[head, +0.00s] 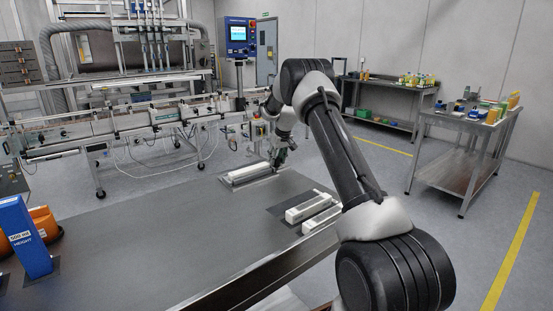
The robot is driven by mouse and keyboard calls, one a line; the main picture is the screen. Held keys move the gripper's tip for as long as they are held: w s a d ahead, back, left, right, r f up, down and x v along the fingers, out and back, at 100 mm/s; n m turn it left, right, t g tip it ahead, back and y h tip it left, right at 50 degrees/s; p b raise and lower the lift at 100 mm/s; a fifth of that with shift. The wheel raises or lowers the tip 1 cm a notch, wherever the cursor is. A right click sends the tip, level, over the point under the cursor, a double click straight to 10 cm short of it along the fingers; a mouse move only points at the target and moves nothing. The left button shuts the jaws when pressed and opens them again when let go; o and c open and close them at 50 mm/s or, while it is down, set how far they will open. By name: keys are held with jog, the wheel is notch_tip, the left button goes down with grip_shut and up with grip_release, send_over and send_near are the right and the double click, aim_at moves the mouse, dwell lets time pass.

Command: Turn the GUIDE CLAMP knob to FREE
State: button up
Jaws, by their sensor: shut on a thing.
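My arm reaches over the far edge of the dark table, and my gripper (277,164) is small and dark at its end. It is close to the right end of a long white block (250,173) on the table's far edge. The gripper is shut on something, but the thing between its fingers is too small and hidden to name. I cannot make out the GUIDE CLAMP knob, its label or its pointer. I cannot tell whether my fingers touch the white block.
The bare dark table (150,235) fills the front. White blocks (308,207) lie at its right edge, and a blue HEIGHT block (25,237) stands at left. Behind are the conveyor (130,122) and a blue control panel (238,37). A steel cart (462,170) stands at right.

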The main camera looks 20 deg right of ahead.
jog(key=n+y, duration=0.1)
jog(key=n, duration=0.1)
jog(key=n+y, duration=0.1)
jog(key=n, duration=0.2)
jog(key=shift+d+n+g, duration=0.15)
jog(key=shift+n+g, duration=0.15)
jog(key=n, duration=0.2)
jog(key=n+g+y, duration=0.1)
jog(key=n, duration=0.2)
jog(key=shift+w+g, duration=0.1)
jog(key=shift+g, duration=0.2)
jog(key=shift+n+y, duration=0.3)
jog(key=o, duration=1)
jog(key=shift+o, duration=0.2)
jog(key=shift+r, duration=0.1)
jog(key=v, duration=1.2)
